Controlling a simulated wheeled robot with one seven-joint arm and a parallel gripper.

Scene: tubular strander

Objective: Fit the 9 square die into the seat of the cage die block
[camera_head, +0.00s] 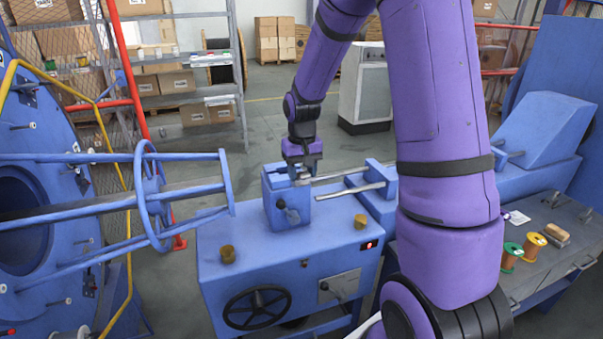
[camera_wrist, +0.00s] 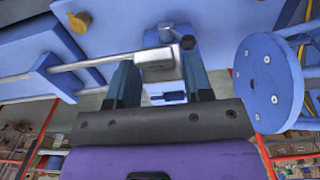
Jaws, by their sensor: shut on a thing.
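The cage die block (camera_head: 290,205) is a blue block with a dark-knobbed lever on its front, standing on the blue machine cabinet. My gripper (camera_head: 301,174) points down at the top of this block. In the wrist view my gripper (camera_wrist: 159,68) is shut on a grey metal square die (camera_wrist: 155,70), with one finger on each side of it. A small dark mark shows on the die's face. Blue parts of the block (camera_wrist: 172,33) show just beyond the die. The seat is mostly hidden by the die and gripper, so I cannot tell how far in the die sits.
Metal rods (camera_head: 345,190) run right from the block. The blue strander cage (camera_head: 150,195) is close on the left. Brass-coloured knobs (camera_head: 228,254) stand on the cabinet top. A grey bench (camera_head: 555,235) with wire spools (camera_head: 511,256) is at right.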

